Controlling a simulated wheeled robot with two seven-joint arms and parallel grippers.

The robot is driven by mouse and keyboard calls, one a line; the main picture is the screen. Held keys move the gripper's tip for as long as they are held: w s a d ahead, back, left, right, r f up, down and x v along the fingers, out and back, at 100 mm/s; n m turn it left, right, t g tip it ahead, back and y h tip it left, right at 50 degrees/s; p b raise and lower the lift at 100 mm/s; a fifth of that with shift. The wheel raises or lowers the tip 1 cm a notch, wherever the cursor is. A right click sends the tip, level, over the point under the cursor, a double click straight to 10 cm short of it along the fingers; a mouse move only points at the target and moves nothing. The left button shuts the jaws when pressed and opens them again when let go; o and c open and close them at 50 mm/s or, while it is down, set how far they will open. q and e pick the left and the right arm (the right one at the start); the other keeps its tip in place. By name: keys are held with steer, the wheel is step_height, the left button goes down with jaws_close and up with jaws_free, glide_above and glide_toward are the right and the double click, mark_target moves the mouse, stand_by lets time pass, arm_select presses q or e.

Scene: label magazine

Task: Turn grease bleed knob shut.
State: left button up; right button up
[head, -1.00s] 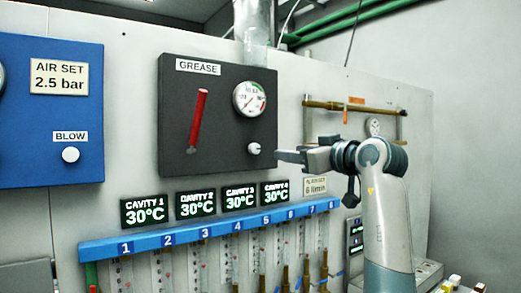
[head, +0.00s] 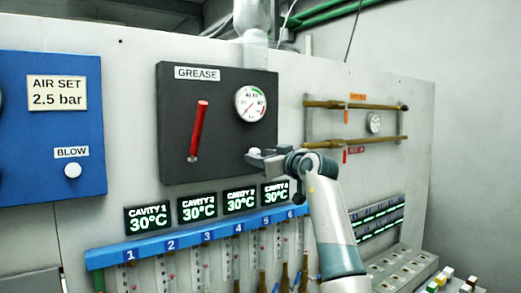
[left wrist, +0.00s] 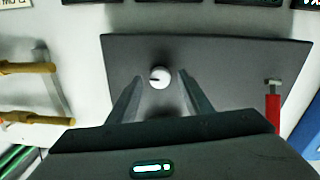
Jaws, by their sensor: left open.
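The grease bleed knob is a small white round knob (left wrist: 160,77) with a short dark mark on its face. It sits low on the dark grey GREASE panel (head: 225,150). In the left wrist view it shows between my two fingers, with dark gaps visible on both sides. In the head view the knob (head: 255,151) is partly hidden by my left gripper (head: 257,157). The left gripper is open, its fingers at or just in front of the knob; I cannot tell how deep they reach. My right gripper is out of view.
A red lever (head: 199,128) and a round pressure gauge (head: 250,103) are on the same panel. Cavity displays (head: 241,201) and a blue numbered rail (head: 190,240) lie below. Brass pipes (head: 355,104) are to the right, and a blue panel (head: 35,150) is to the left.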

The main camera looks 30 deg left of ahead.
arm_select(q)
steer(key=shift+w+a, duration=0.2)
steer(key=shift+a, duration=0.15)
steer(key=c, duration=1.1)
steer(key=shift+o, duration=0.2)
